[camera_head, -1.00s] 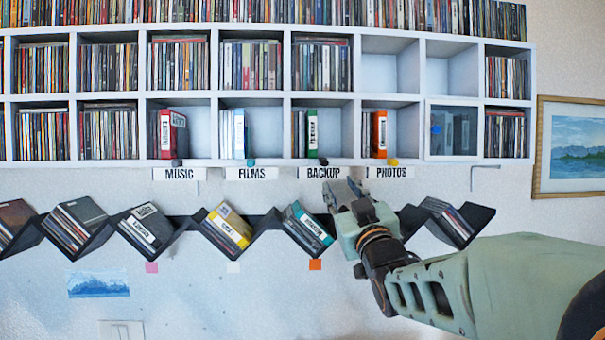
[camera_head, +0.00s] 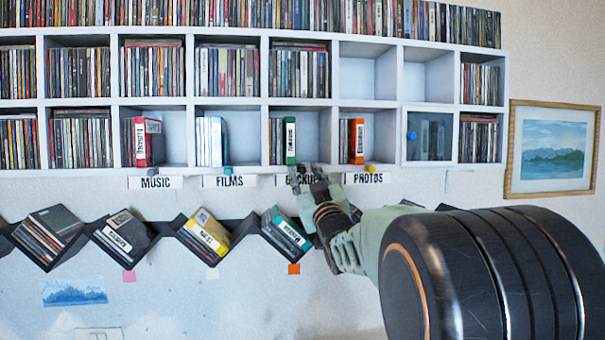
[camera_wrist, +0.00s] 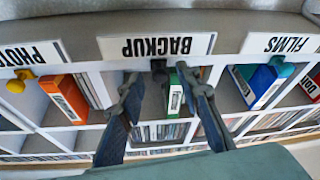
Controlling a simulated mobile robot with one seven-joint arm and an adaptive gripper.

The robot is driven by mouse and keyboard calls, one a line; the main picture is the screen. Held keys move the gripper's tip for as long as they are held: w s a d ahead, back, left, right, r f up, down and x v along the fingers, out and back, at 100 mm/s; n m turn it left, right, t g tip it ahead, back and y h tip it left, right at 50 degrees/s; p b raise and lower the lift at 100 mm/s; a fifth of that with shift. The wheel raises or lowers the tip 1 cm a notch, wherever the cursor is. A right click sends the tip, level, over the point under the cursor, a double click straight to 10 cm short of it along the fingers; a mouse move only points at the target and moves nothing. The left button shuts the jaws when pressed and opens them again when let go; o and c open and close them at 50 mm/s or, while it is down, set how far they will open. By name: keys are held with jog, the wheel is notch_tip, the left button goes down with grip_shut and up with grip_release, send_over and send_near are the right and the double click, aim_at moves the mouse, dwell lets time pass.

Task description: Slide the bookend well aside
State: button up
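My gripper (camera_head: 310,172) is raised to the front edge of the lower cubby row, by the BACKUP label. In the wrist view its two dark fingers (camera_wrist: 163,86) are apart. A small black knob (camera_wrist: 159,70) at the shelf edge shows between the fingertips; I cannot tell whether they touch it. The green case (camera_head: 290,141) stands upright in the BACKUP cubby and also shows in the wrist view (camera_wrist: 174,95), partly behind a finger. I cannot make out a separate bookend plate; the knob may be part of it. The BACKUP label (camera_wrist: 155,46) is partly hidden by my gripper in the head view.
An orange case (camera_head: 357,141) stands in the cubby to the right, a blue and white one (camera_head: 217,141) to the left. The wrist view shows a yellow knob (camera_wrist: 17,83) and a teal knob (camera_wrist: 284,67) on either side. A zigzag rack (camera_head: 245,233) with cases runs below.

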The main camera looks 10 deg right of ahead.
grip_shut()
jog(key=shift+d, duration=0.1)
dwell(0.3)
jog(key=d+b, duration=0.2)
jog(key=d, duration=0.6)
jog(key=shift+b, duration=0.3)
grip_release()
jog(key=shift+a, duration=0.1)
jog(key=shift+s+f, duration=0.1)
jog(key=shift+s, duration=0.05)
